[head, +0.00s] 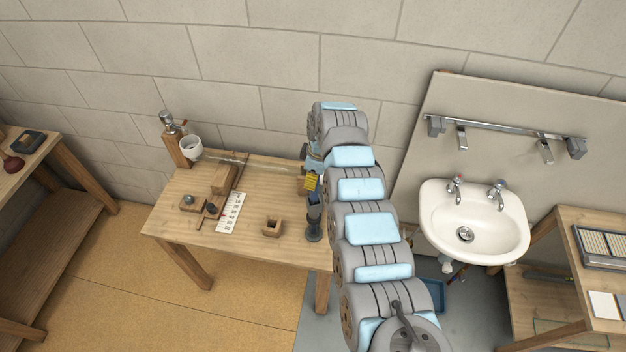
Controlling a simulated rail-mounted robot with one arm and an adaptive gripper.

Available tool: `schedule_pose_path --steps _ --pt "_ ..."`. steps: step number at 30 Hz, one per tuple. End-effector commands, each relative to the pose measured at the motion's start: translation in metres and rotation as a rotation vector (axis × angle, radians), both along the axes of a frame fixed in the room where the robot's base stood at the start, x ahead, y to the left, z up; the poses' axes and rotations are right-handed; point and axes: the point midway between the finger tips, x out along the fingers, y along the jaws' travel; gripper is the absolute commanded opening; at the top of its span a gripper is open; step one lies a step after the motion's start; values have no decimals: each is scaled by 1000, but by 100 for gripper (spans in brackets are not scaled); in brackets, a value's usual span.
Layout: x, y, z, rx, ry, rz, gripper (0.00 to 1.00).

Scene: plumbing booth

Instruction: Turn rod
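A thin, pale rod (250,163) runs nearly level across the back of the wooden table (265,240). Its left end is near a white cup-shaped piece (190,147) on an upright wooden block (177,146). Its right end runs toward my wrist, where the arm bends down over the table's right side. My gripper is largely hidden at the end of the arm, and its fingers cannot be made out clearly. A yellow ribbed part (311,182) shows just below my wrist. I cannot tell whether the rod is touched or held.
A white sink (475,220) is at right. Bare tabletop shows along the front.

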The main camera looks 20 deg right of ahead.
Motion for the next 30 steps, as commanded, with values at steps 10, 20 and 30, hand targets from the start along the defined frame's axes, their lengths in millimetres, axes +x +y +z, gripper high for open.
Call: schedule_pose_path --steps 10,20,30 --pt "-1 0 -2 1 1 82 0" --pt "0 0 -1 -1 -2 153 0" --pt "0 1 -1 1 -3 220 0"
